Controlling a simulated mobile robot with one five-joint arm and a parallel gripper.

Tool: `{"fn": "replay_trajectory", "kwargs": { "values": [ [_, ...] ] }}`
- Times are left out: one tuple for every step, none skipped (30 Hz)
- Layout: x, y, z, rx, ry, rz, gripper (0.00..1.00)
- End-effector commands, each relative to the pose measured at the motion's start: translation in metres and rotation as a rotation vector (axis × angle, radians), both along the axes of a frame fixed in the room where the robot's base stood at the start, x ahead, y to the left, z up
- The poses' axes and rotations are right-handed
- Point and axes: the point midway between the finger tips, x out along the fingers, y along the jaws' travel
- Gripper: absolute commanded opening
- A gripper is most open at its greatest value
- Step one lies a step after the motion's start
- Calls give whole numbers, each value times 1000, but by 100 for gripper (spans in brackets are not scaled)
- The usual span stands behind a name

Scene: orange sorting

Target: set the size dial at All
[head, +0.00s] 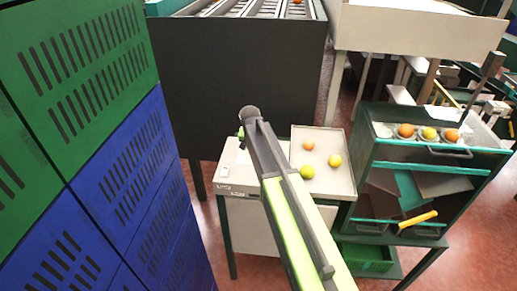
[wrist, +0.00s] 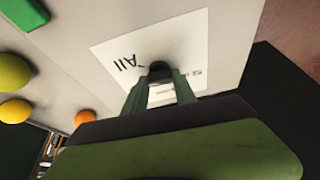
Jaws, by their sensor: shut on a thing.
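The size dial (wrist: 160,70) is a dark round knob on a white label (wrist: 115,50) in the wrist view. The word "All" is printed upside down on the label, left of the knob. Smaller print right of the knob is partly covered and unreadable. My gripper (wrist: 158,92) has its two green fingers on either side of the knob and is shut on it. Which mark the dial points at cannot be told. In the head view my arm hides the dial and most of the label, above the pale stand's top (head: 232,170).
A tray (head: 346,186) beside the dial holds an orange (head: 308,146) and two yellow-green fruits (head: 335,160). A green block (wrist: 24,12) lies near the label. Blue and green crates (head: 90,180) stand close on the left. A green-framed rack (head: 380,160) with fruit stands right.

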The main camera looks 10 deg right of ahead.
Motion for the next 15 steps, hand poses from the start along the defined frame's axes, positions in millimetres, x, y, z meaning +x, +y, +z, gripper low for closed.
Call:
{"fn": "replay_trajectory", "kwargs": {
  "values": [
    [1,0,0,-4,2,-42,0],
    [1,0,0,-3,2,-69,0],
    [1,0,0,-3,1,-103,0],
    [1,0,0,-3,1,-129,0],
    [1,0,0,-3,1,-155,0],
    [1,0,0,-4,2,-187,0],
    [1,0,0,-4,2,-211,0],
    [1,0,0,-3,1,-233,0],
    [1,0,0,-2,1,-262,0],
    [1,0,0,-4,1,-282,0],
    [1,0,0,-4,1,-301,0],
    [1,0,0,-4,1,-324,0],
    [1,0,0,-3,1,-341,0],
    [1,0,0,-3,1,-357,0],
    [1,0,0,-2,2,-376,0]
  ]
}}
